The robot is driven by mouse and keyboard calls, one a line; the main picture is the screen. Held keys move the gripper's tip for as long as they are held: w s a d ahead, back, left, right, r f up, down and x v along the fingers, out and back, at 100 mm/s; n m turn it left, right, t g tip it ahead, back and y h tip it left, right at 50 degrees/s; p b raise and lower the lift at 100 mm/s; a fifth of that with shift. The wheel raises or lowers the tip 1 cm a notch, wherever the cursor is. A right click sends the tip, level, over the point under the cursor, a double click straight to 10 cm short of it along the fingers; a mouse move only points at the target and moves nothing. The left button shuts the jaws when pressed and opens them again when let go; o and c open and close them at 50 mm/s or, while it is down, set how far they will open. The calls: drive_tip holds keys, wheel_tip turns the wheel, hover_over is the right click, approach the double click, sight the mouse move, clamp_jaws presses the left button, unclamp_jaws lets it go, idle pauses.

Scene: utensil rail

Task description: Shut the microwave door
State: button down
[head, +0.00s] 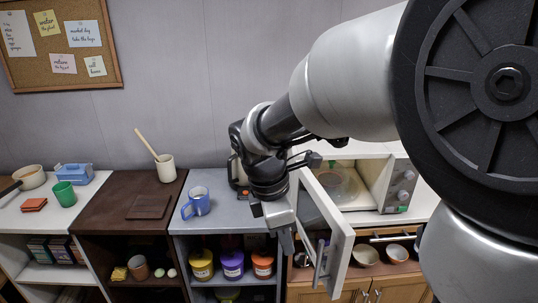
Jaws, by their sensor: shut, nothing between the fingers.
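The microwave (403,168) is white and stands on the counter at the right, partly hidden by my arm. Its door (340,258) stands wide open, swung out toward me from the left side of the opening. The glass turntable (340,185) shows inside. The door handle (320,256) is near the door's free edge. My gripper (288,243) points down on the left, outer side of the door, close to it. It is shut and holds nothing. I cannot tell whether it touches the door.
A blue mug (196,203) stands on the grey counter left of my gripper. A dark appliance (237,172) is behind my wrist. Colored jars (233,265) fill the shelf below. Bowls (364,256) sit under the microwave. A white crock (166,168) stands farther left.

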drive_tip(key=w+d+f, duration=0.1)
drive_tip(key=d+f, duration=0.2)
drive_tip(key=f, duration=0.2)
drive_tip(key=d+f+n, duration=0.1)
drive_tip(key=d+f, duration=0.2)
drive_tip(key=f, duration=0.2)
drive_tip(key=shift+w+f+b, duration=0.2)
drive_tip(key=shift+w+b, duration=0.15)
drive_tip(key=shift+b, duration=0.1)
